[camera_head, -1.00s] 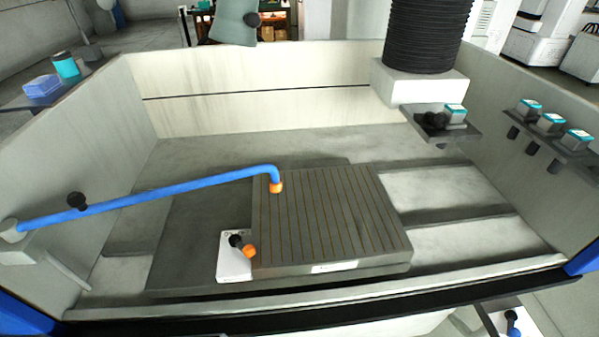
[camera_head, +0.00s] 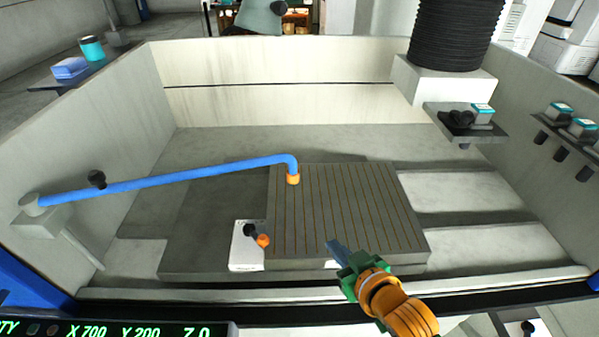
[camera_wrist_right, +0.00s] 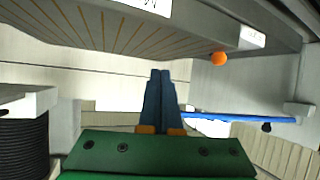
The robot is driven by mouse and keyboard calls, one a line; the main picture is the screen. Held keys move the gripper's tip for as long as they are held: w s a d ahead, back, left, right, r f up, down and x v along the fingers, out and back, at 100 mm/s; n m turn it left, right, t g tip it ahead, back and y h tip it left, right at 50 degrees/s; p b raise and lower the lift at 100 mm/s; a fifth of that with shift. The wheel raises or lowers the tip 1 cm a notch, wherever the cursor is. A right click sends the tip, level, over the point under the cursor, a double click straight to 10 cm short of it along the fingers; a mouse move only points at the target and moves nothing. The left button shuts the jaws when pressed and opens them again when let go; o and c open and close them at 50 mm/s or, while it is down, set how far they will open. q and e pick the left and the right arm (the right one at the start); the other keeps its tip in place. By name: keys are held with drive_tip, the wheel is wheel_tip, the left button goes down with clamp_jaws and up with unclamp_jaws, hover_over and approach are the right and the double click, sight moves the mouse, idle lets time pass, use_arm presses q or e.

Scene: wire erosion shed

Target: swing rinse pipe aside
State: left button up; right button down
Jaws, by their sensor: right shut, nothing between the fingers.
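The blue rinse pipe (camera_head: 190,175) runs from a grey pivot on the tank's left wall to a bent end with an orange nozzle (camera_head: 293,179) above the slotted table's left back corner. A black knob (camera_head: 97,179) stands on the pipe near the pivot. The pipe also shows in the right wrist view (camera_wrist_right: 235,117). My right gripper (camera_head: 333,246) is over the table's front edge, well right of the pipe and apart from it. Its fingers (camera_wrist_right: 160,78) are together and empty in the right wrist view. My left gripper is out of view.
The slotted table (camera_head: 345,210) fills the tank's middle, with a white block (camera_head: 246,248) carrying black and orange knobs at its left front corner. The tank's front rim (camera_head: 130,294) runs below. A small shelf (camera_head: 490,134) juts in at right.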

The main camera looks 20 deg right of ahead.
drive_tip(key=w+r+t+y, duration=0.1)
drive_tip(key=w+r+t, duration=0.2)
drive_tip(key=r, duration=0.6)
drive_tip(key=shift+a+t+y, duration=0.2)
drive_tip(key=shift+t+y, duration=0.1)
drive_tip(key=shift+t, duration=0.4)
drive_tip(key=shift+w, duration=0.1)
drive_tip(key=p, duration=0.3)
approach(294, 164)
drive_tip(key=w, duration=0.5)
drive_tip(key=shift+w+a+f, duration=0.15)
drive_tip(key=shift+w+a, duration=0.1)
drive_tip(key=shift+a, duration=0.15)
drive_tip(key=shift+w+a+f, duration=0.15)
drive_tip(key=shift+w, duration=0.55)
